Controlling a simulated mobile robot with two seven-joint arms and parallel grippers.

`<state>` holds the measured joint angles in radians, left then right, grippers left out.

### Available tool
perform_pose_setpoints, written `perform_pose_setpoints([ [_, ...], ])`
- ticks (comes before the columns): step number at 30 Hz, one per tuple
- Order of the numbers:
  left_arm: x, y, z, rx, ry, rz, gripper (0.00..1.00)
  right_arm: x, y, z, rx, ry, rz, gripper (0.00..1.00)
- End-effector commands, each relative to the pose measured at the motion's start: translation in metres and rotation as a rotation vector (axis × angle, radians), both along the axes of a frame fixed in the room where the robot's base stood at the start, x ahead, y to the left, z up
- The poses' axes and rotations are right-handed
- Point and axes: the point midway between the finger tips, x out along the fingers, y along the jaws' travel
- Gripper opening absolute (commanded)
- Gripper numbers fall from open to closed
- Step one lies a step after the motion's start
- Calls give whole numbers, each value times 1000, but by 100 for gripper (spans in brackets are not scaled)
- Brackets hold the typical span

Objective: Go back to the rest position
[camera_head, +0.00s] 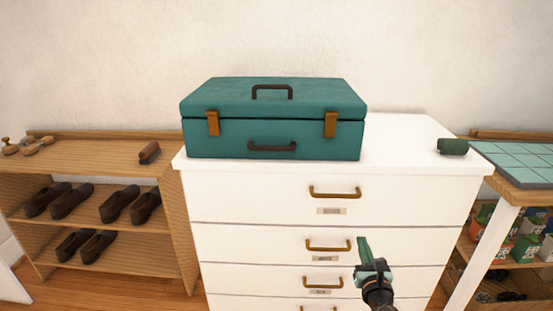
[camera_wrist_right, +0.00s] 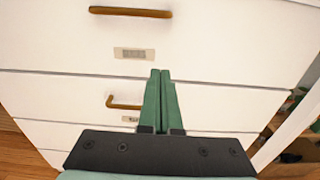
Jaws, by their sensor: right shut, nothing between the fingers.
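My right gripper (camera_head: 364,248) is shut and empty in front of the white chest of drawers (camera_head: 250,195). Its green fingers lie together in the right wrist view (camera_wrist_right: 160,85), with drawer fronts and brass handles behind them. I cannot tell from these views how far the fingertips are from the drawer fronts. The drawers in view look closed. My left gripper is not in either view.
A closed teal suitcase (camera_head: 225,138) stands on the chest. A dark green object (camera_head: 453,147) lies at the top's right end. A wooden shoe rack (camera_head: 100,155) stands left; a tiled-top table (camera_head: 520,160) stands right.

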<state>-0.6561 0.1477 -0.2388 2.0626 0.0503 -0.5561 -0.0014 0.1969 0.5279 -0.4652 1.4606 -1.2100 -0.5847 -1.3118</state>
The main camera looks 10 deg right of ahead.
Motion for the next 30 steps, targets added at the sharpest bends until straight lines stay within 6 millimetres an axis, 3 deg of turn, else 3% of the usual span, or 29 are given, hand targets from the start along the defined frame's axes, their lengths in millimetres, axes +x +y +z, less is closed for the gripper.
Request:
perform_pose_setpoints([
  [2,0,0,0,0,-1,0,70,-9,8,-14,94,17,2,0],
  [5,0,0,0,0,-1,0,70,-34,28,-47,379,60,-10,0],
  [10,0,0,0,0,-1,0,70,-116,86,-117,1194,162,-160,0],
  [15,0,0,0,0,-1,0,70,-197,139,-150,1945,204,-460,0],
  [20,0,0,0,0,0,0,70,-253,174,-154,2449,177,-775,0],
  [24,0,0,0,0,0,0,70,-291,197,-146,2800,108,-1072,0],
  [30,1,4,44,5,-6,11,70,-293,191,-105,2824,75,-1091,0],
])
